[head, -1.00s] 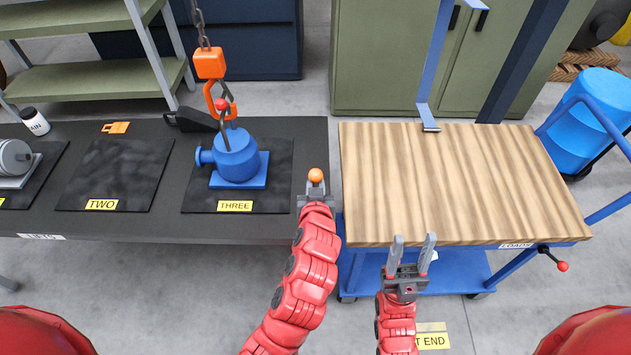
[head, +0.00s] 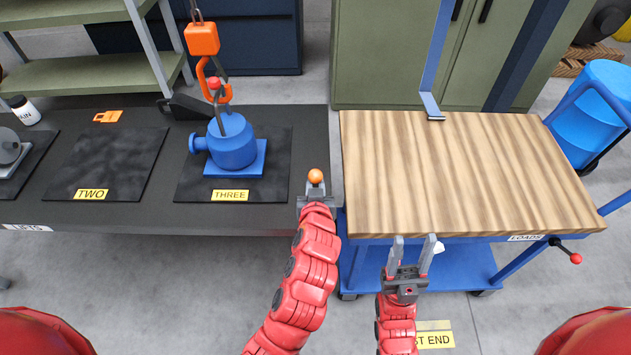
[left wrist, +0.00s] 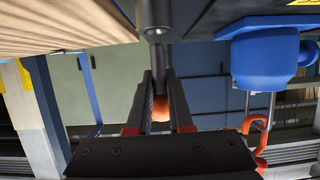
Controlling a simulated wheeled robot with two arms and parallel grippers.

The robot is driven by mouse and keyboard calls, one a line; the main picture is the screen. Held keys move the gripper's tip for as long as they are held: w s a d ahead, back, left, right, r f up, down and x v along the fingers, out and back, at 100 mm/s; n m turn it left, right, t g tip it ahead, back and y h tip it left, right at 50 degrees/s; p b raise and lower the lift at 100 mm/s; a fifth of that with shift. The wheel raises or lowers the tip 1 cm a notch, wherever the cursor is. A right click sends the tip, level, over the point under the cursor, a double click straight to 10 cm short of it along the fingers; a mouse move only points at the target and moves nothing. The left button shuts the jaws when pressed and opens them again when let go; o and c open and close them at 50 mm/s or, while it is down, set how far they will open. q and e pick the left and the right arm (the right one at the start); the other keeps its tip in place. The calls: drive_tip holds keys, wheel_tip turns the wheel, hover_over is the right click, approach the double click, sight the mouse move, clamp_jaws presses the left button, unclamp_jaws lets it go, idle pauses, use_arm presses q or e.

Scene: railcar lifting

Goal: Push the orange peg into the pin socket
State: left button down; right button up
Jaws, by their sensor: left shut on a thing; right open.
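The orange peg (head: 316,176) has a round orange head that sticks up between the fingers of my left gripper (head: 316,190). That gripper is shut on it, in front of the gap between the bench and the cart. In the left wrist view the orange head (left wrist: 161,108) sits between the fingers, and a grey shaft (left wrist: 156,62) runs away past their tips to a wider grey round part (left wrist: 154,16). My right gripper (head: 413,245) is open and empty at the cart's front edge.
The dark bench (head: 110,225) at left carries a blue pump (head: 232,143) on mat THREE, with an orange hook (head: 204,75) on a chain at its top. The wood-topped cart (head: 460,175) at right is bare on top. A narrow gap separates them.

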idle(0.7)
use_arm(q)
drive_tip(key=shift+b, duration=0.3)
idle(0.4)
drive_tip(key=shift+b, duration=0.3)
idle(1.0)
drive_tip(key=shift+f+b, duration=2.15)
drive_tip(key=shift+b, duration=0.1)
drive_tip(key=c, duration=0.7)
unclamp_jaws()
drive_tip(key=shift+f, duration=0.1)
drive_tip(key=shift+c, duration=0.2)
